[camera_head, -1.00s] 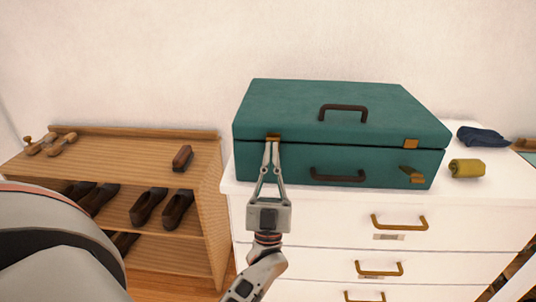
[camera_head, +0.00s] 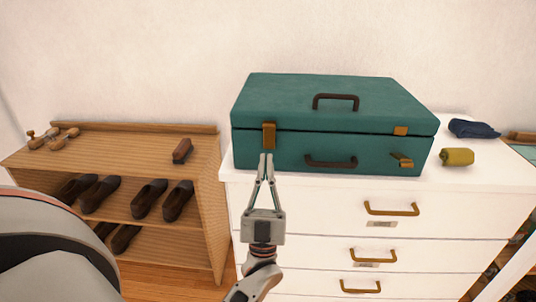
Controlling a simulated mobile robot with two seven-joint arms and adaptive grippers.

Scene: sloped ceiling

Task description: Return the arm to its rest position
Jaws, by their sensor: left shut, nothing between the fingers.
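My left gripper (camera_head: 266,157) is shut and empty. It points up in front of the teal suitcase (camera_head: 330,100), just below its left brass latch (camera_head: 269,136), with a small gap in the picture between fingertips and latch. The left latch lies flat across the lid seam. The right latch (camera_head: 402,160) hangs open, its flap sticking out below the seam, apart from its catch on the lid (camera_head: 401,130). The suitcase lid is down. My right gripper is not in the view.
The suitcase stands on a white chest of drawers (camera_head: 300,200) with brass handles. A yellow roll (camera_head: 457,157) and a folded dark blue cloth (camera_head: 474,129) lie to its right. A wooden shoe rack (camera_head: 120,150) stands left, with a brush (camera_head: 182,150) on top and dark shoes inside.

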